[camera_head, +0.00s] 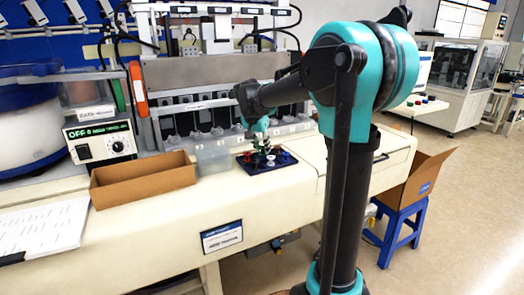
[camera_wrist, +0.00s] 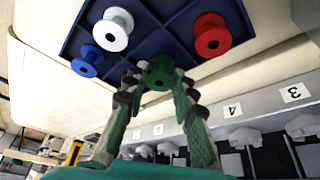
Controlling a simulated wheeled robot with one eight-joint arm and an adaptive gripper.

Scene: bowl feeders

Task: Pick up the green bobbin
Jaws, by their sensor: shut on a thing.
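The green bobbin (camera_wrist: 158,72) sits between the fingertips of my gripper (camera_wrist: 157,82) in the wrist view. Both fingers close on its sides, and its round end with a dark centre hole faces the camera. It shows over the edge of the dark blue divided tray (camera_wrist: 155,38); I cannot tell whether it still touches the tray. In the head view my gripper (camera_head: 262,140) points down over the tray (camera_head: 262,171), and the green bobbin is too small to make out there. A white bobbin (camera_wrist: 114,28), a blue bobbin (camera_wrist: 87,61) and a red bobbin (camera_wrist: 211,35) stand in the tray.
A clear plastic bin (camera_head: 213,158) and an open cardboard box (camera_head: 145,185) stand left of the tray on the cream bench. Behind the tray is a machine with a row of numbered slots (camera_head: 200,104).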

